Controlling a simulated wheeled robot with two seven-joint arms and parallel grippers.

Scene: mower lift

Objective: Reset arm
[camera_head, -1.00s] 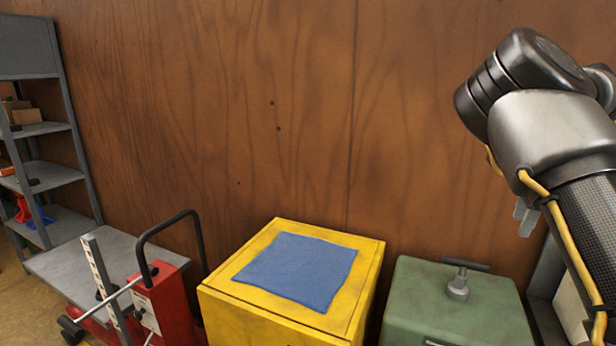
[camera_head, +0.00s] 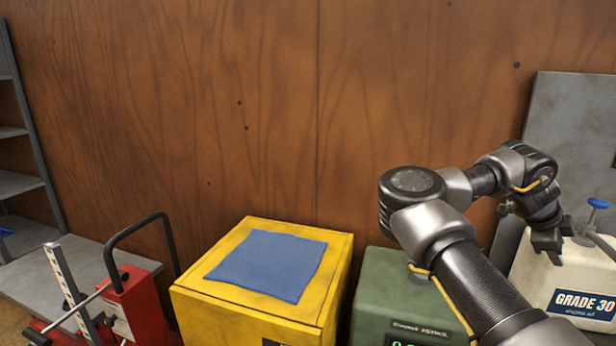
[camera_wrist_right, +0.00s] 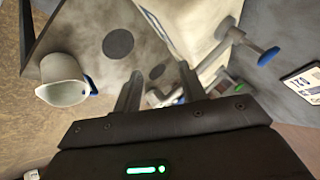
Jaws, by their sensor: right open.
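My right arm comes in from the lower right in the head view, bent at the elbow, with its gripper (camera_head: 546,245) hanging beside the white container. In the right wrist view its two fingers (camera_wrist_right: 160,88) are apart with no object held between them. Whether the fingers touch the white container cannot be told. My left gripper is not in view.
A white container (camera_head: 560,285) labelled GRADE 30 with a blue tap stands at right. A green box (camera_head: 373,290), a yellow cabinet (camera_head: 190,308) with a blue cloth (camera_head: 268,263) and a red lift (camera_head: 135,305) stand leftward.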

